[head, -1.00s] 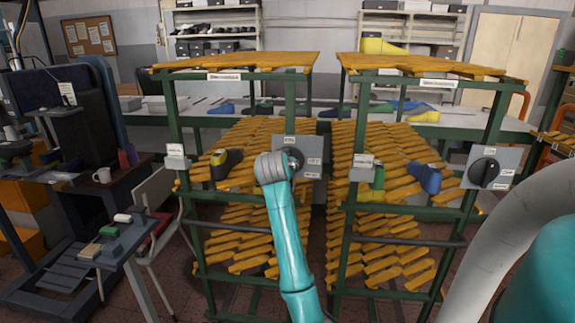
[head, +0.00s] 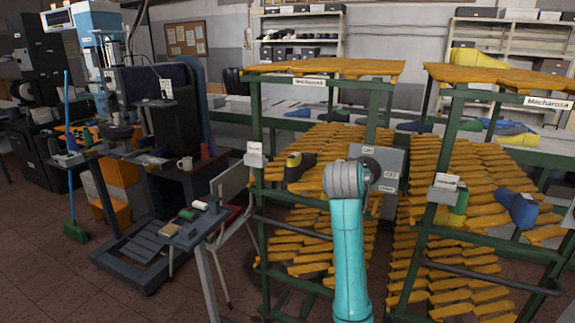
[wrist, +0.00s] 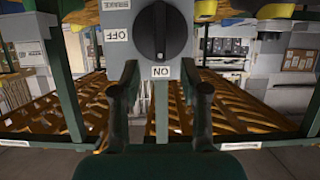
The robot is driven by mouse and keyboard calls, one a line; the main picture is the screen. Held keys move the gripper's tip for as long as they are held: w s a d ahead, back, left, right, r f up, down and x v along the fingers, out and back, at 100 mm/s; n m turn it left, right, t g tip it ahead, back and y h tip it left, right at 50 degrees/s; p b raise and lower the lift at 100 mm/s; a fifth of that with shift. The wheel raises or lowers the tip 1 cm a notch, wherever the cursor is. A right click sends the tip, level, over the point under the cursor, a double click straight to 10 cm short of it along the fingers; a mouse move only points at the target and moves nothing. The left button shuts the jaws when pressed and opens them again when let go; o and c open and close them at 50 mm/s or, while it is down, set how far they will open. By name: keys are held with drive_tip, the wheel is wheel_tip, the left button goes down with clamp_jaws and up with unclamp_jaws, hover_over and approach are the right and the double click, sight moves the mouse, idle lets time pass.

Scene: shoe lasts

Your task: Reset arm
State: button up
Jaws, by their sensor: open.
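My teal arm (head: 347,255) reaches up from the bottom of the head view, with its grey wrist joint in front of the grey switch box (head: 392,160) between the two green racks. In the wrist view, my gripper (wrist: 164,88) is open, with its two dark fingers apart and nothing between them. Just beyond the fingertips is the switch box (wrist: 181,17) with its black knob (wrist: 161,30). The labels OFF and ON show left of and below the knob. The fingers look clear of the knob. In the head view my fingers are hidden behind the wrist joint.
Green racks with orange slatted shelves, one on the left (head: 258,205) and one on the right (head: 405,240), hold shoe lasts. A small side table (head: 190,228), a chair (head: 232,190) and a machine (head: 95,60) stand left. Open floor (head: 60,285) shows at lower left.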

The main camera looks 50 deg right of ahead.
drive_tip(key=s+a+f+n+t+y, duration=0.1)
drive_tip(key=a+f+n+t+y, duration=0.3)
drive_tip(key=a+f, duration=1.05)
drive_tip(key=s+a+f+n+t+y, duration=0.1)
drive_tip(key=s+a+f+n+t, duration=0.3)
drive_tip(key=a+f, duration=1)
drive_tip(key=s+a+f+n+t+y, duration=0.1)
drive_tip(key=s+a+f+n+y, duration=0.4)
drive_tip(key=s+a, duration=0.7)
drive_tip(key=s+a+r+y, duration=0.1)
drive_tip(key=s+a, duration=0.3)
drive_tip(key=s, duration=0.4)
drive_tip(key=s+a+r+t+y, duration=0.1)
drive_tip(key=s+a+r, duration=0.3)
drive_tip(key=s, duration=0.4)
drive_tip(key=shift+s+r+n+y, duration=0.3)
drive_tip(key=shift+n, duration=0.1)
